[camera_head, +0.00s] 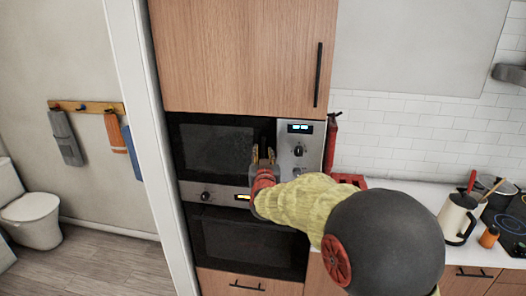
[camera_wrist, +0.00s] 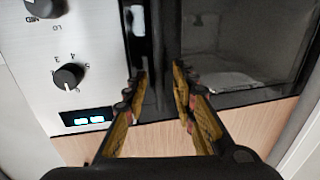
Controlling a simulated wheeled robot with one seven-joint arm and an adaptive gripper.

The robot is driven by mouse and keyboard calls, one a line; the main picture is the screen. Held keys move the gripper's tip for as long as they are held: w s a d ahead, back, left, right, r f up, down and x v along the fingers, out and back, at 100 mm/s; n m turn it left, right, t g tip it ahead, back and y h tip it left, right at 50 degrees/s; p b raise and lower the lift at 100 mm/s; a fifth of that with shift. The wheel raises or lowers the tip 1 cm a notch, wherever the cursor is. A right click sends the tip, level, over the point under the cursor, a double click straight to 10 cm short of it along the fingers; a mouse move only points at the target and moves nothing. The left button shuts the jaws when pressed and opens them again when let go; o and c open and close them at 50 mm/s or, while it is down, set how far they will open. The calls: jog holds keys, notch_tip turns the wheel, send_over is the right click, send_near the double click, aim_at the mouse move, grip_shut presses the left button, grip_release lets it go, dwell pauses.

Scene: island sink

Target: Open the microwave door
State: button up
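The microwave (camera_head: 300,170) is built into the tall wooden cabinet, and its dark glass door (camera_head: 212,148) looks closed. The control panel with a lit display is right of the door. My gripper (camera_head: 263,156) is open in front of the door's right edge, beside the panel. In the wrist view, which looks turned over, the two fingers of my gripper (camera_wrist: 158,85) stand apart on either side of a dark upright bar (camera_wrist: 160,50), apparently the door handle. I cannot tell whether they touch it. The door window (camera_wrist: 225,50) is right of the fingers and a control knob (camera_wrist: 68,76) left.
An oven (camera_head: 245,240) is below the microwave and a wooden cupboard door (camera_head: 240,50) above. A white door frame (camera_head: 150,150) stands close on the left. The counter at right holds a kettle (camera_head: 456,218), pots and a hob.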

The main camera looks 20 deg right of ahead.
jog(key=shift+x, duration=1.15)
jog(key=shift+c, duration=1)
grip_shut()
